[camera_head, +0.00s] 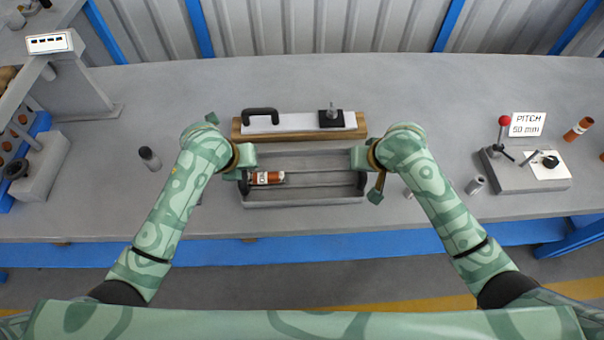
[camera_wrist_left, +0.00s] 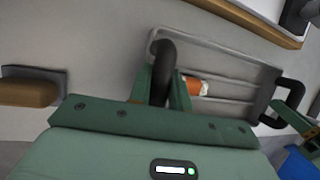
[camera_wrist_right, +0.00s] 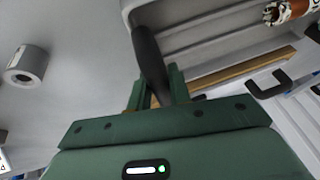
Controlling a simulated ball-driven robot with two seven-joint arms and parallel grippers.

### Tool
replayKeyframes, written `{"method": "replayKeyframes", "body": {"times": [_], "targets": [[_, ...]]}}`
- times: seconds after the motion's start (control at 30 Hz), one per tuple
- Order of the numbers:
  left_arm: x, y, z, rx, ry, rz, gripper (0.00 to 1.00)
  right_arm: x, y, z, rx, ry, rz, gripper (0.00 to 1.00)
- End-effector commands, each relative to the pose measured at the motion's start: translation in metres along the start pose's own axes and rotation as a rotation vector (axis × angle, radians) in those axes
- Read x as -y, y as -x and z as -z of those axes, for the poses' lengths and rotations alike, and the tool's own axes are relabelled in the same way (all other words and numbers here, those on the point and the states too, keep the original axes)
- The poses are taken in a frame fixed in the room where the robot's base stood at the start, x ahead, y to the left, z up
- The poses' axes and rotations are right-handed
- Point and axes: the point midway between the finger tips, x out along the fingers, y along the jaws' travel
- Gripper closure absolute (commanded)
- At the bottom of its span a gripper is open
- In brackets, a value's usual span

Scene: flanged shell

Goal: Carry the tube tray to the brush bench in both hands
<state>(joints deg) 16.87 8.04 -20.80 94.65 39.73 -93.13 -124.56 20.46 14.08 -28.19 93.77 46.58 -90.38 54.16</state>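The tube tray (camera_head: 320,203) is a grey ribbed tray with black handles at both ends, on the grey bench in the middle of the head view. One orange-and-white tube (camera_head: 267,178) lies in it at the left end. My left gripper (camera_head: 244,176) is at the left handle; in the left wrist view this black handle (camera_wrist_left: 165,55) passes between its fingers, which look closed on it. My right gripper (camera_head: 362,172) is at the right handle; in the right wrist view that handle (camera_wrist_right: 148,55) is likewise between its fingers. The tray's underside is hidden.
A wooden-edged board (camera_head: 300,133) with a black handle lies just behind the tray. A fixture with a red-knobbed lever (camera_head: 515,175) and a "PITCH 50 mm" sign stand right. A grey stand (camera_head: 80,90) is left. Small cylinders (camera_head: 150,158) stand beside my arms.

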Motion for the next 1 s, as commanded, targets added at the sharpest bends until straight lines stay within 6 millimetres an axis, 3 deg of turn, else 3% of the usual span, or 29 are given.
{"method": "replayKeyframes", "body": {"times": [0.07,1.0], "targets": [[-0.0001,0.0001,0.0,0.0,0.0,0.0,1.0,0.0,0.0001,0.0,0.0,0.0,0.0,1.0],[-0.0005,0.0001,0.0002,-0.001,0.0,-0.001,1.0,-0.0005,0.0004,0.0002,0.0,0.0,-0.001,1.0]]}}
